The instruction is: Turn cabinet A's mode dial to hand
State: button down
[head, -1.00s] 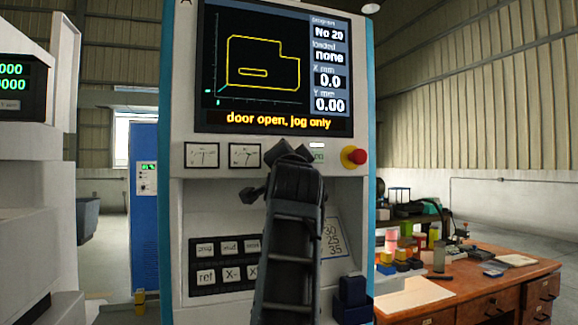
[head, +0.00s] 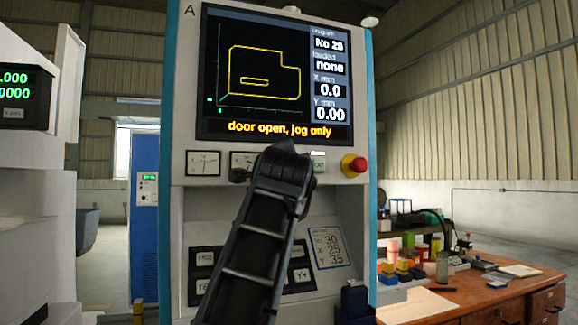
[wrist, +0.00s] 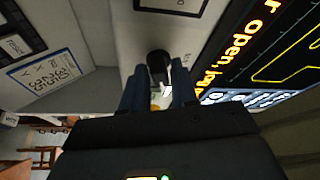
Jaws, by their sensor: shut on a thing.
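Cabinet A (head: 335,210), marked with a letter A, stands in front of me in the head view. In the wrist view a dark knob, the mode dial (wrist: 158,63), stands out from the pale panel. My gripper (wrist: 156,82) has a finger on each side of it and is shut on it. In the head view my wrist and arm cover the dial and fingertips. A pale label lies just right of the dial in the wrist view; its words and the dial's pointer are not legible.
The screen (head: 275,75) above reads "door open, jog only". Keys (head: 300,278) and a card (head: 328,247) lie below. A cluttered desk (head: 445,300) stands right.

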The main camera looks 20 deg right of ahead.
jog(key=c, duration=1.1)
grip_release()
jog(key=shift+o, duration=0.2)
jog(key=b+v, duration=0.1)
jog(key=v, duration=0.6)
jog(key=shift+s+b, duration=0.35)
jog(key=shift+a+f, duration=0.1)
